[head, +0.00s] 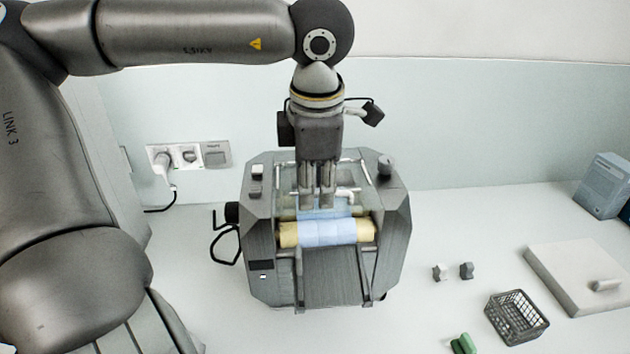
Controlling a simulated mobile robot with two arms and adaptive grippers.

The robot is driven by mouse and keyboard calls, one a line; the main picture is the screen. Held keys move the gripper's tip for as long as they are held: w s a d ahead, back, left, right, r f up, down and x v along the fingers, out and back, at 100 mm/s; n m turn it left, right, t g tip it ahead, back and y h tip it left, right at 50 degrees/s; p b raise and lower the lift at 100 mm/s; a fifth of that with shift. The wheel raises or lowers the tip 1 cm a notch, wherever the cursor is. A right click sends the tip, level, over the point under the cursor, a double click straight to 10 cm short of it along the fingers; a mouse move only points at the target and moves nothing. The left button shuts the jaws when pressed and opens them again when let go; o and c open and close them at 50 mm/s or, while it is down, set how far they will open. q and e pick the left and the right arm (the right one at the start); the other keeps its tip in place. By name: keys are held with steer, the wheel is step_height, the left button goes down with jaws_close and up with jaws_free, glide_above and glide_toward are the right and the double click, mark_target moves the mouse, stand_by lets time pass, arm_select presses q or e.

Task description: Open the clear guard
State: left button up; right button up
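The mill (395,235) is a grey machine on the white counter, with yellow and pale blue rolls (328,233) across its front. A see-through panel, which looks like the clear guard (348,178), lies over its top behind the rolls. A short white bar (345,193), perhaps its handle, shows beside the fingers. My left gripper (317,204) points down over the middle of the guard, with its fingertips just behind the rolls. The fingers are close together with a narrow gap. They hide part of the guard, and I cannot tell whether they hold it. My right gripper is out of view.
A dark wire basket (517,318), two small grey pieces (453,271) and green pieces (463,344) lie right of the mill. A pale slab (580,280) and a blue-grey box (603,185) stand farther right. A socket with a plug (163,160) is on the wall at left.

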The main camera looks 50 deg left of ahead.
arm_select(q)
steer(key=shift+c, duration=0.5)
jaws_close()
